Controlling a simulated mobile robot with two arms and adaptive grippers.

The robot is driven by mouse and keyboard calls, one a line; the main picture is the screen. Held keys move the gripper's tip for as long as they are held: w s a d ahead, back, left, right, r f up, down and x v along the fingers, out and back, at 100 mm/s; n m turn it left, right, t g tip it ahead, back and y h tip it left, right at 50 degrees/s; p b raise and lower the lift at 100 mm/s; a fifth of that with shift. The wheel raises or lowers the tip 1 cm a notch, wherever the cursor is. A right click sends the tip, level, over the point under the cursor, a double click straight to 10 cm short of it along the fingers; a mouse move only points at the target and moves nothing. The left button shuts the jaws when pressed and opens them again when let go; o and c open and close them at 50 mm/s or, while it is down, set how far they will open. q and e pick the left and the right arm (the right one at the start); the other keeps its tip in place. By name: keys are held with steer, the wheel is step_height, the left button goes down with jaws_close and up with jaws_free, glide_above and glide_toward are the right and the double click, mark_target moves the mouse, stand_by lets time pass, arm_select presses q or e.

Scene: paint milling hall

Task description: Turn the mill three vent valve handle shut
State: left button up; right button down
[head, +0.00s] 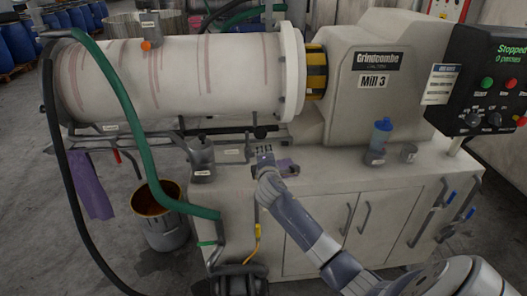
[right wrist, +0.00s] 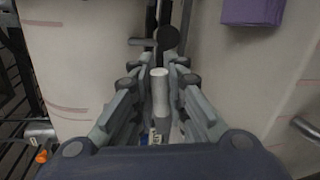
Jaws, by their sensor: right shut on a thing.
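Mill 3 (head: 375,60) has a long white barrel (head: 180,80) with reddish streaks, above a pale cabinet (head: 330,165). My right gripper (head: 264,158) is at the cabinet's back left, below the barrel's right end. In the right wrist view, my right gripper (right wrist: 160,105) is shut on a pale upright rod-like piece (right wrist: 160,90). I cannot tell for certain whether this is the vent valve handle. A dark round knob (right wrist: 167,38) shows just beyond the fingertips. My left gripper is not in view.
A control box (head: 490,80) reading "Stopped" stands at the right. A blue-topped bottle (head: 381,133) and small cups are on the cabinet. A green hose (head: 127,110) hangs at the left, near a bucket (head: 163,225) on the floor.

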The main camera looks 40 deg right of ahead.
steer(key=shift+s+f+m+y, duration=0.1)
steer(key=shift+f+m+y, duration=0.2)
steer(key=shift+f+m, duration=0.5)
steer(key=shift+a, duration=0.1)
steer(key=c, duration=1.6)
jaws_free()
steer(key=shift+r, duration=0.2)
steer(key=shift+t, duration=0.3)
steer(key=v, duration=1.2)
